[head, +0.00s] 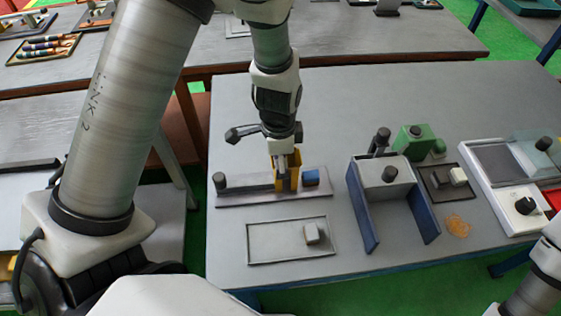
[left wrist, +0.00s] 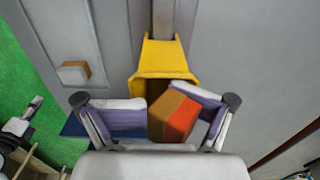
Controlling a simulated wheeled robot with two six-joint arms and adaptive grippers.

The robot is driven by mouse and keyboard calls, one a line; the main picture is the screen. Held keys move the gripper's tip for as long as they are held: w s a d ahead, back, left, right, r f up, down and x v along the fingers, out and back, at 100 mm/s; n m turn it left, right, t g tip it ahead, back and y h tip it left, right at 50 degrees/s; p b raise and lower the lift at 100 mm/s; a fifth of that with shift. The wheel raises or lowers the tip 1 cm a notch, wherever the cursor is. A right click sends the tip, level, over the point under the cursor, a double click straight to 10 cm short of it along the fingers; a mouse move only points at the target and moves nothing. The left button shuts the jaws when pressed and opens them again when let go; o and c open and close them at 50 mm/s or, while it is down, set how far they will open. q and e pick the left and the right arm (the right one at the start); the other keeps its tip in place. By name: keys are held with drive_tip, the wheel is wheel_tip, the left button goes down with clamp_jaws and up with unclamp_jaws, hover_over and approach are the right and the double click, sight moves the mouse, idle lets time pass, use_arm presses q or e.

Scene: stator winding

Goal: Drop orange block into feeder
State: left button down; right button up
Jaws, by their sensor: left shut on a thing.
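The orange block (left wrist: 173,117) sits between the fingers of my left gripper (left wrist: 160,118) in the left wrist view, tilted. My left gripper is shut on it. The yellow feeder (left wrist: 165,62) is a flared funnel just beyond the block, its open mouth facing the gripper. In the head view my left gripper (head: 281,140) hangs directly over the yellow feeder (head: 293,172), which stands on a grey base with a rail. The block is hidden in the head view. My right arm shows at the lower right, but its gripper is out of view.
A blue block (head: 311,178) stands right of the feeder. A shallow tray (head: 270,242) with a pale block (head: 312,232) lies in front. A blue-sided frame (head: 360,208) and a green machine (head: 411,140) stand to the right.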

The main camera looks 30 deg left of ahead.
use_arm(q)
drive_tip(key=shift+s+f, duration=0.3)
drive_tip(key=shift+f, duration=0.05)
drive_tip(key=c, duration=0.5)
unclamp_jaws()
drive_tip(key=o, duration=0.5)
drive_tip(key=shift+w, duration=0.3)
drive_tip(key=shift+r, duration=0.1)
